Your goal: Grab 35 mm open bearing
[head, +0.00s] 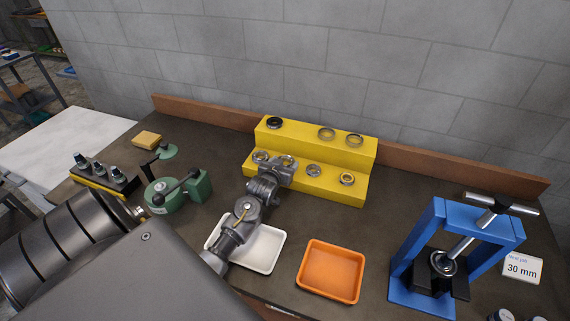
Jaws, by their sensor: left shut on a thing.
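A yellow two-step rack (325,152) at the back of the bench holds several bearings. On the upper step are a dark bearing (274,123) and two ring-shaped bearings (327,133), (354,140). On the lower step are a left bearing (260,157), a bearing (314,170) and a right bearing (347,179). My left gripper (287,162) is at the lower step, shut on a bearing (289,158) that its fingers partly hide. No size marks are readable, so I cannot tell which is the 35 mm open one. My right gripper is not in view.
A white tray (267,250) lies partly under my left arm, with an orange tray (331,271) to its right. A blue press (424,245) stands at right beside a "30 mm" card (522,267). A green tool (178,194) stands left.

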